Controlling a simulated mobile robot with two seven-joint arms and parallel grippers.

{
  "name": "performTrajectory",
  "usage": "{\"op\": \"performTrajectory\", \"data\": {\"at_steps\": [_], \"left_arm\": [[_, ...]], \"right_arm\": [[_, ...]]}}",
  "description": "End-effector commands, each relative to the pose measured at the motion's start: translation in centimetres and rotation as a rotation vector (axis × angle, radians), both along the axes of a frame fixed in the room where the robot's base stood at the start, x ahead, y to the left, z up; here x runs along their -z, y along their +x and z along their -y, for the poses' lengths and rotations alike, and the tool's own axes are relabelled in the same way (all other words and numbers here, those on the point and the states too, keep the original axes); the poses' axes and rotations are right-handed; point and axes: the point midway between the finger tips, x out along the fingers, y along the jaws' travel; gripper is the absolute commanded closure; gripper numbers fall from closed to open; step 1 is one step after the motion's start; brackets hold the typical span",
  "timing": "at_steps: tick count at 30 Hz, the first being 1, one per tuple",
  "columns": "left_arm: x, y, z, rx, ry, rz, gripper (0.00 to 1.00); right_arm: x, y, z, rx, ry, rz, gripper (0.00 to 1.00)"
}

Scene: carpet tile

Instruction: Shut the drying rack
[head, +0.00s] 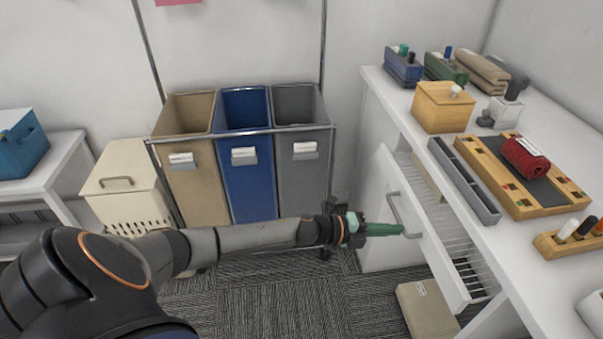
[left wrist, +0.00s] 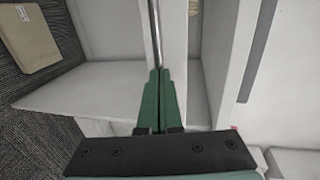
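The drying rack (head: 443,258) is a white pull-out drawer with a wire rack inside, standing open from the white counter. Its grey bar handle (head: 393,205) is on the drawer front. My left gripper (head: 402,230) has green fingers and reaches the near end of this handle from the left. In the left wrist view, the fingers (left wrist: 159,75) are close together, with the metal handle bar (left wrist: 154,32) running into the narrow line between their tips. The gripper looks shut on the handle. My right gripper is not in view.
Tan, blue and grey bins (head: 247,165) stand behind my left arm. A beige box (head: 427,308) lies on the carpet below the drawer. The counter carries a wooden box (head: 443,108), a grey tray (head: 462,180) and a wooden board with a red roll (head: 525,158).

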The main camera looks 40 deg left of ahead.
Motion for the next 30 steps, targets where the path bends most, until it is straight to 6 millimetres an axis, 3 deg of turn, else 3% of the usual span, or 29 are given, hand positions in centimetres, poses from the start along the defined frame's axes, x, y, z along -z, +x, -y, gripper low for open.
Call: {"op": "performTrajectory", "data": {"at_steps": [6,12,30], "left_arm": [[0.1,3.0,2.6,0.000,-0.001,0.001,1.00],[0.1,4.6,3.9,0.000,0.001,0.001,1.00],[-0.3,5.4,4.6,-0.003,-0.003,0.005,1.00]], "right_arm": [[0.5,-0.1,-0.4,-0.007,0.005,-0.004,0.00],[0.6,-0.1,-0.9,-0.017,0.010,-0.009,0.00],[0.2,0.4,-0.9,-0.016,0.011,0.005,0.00]]}}
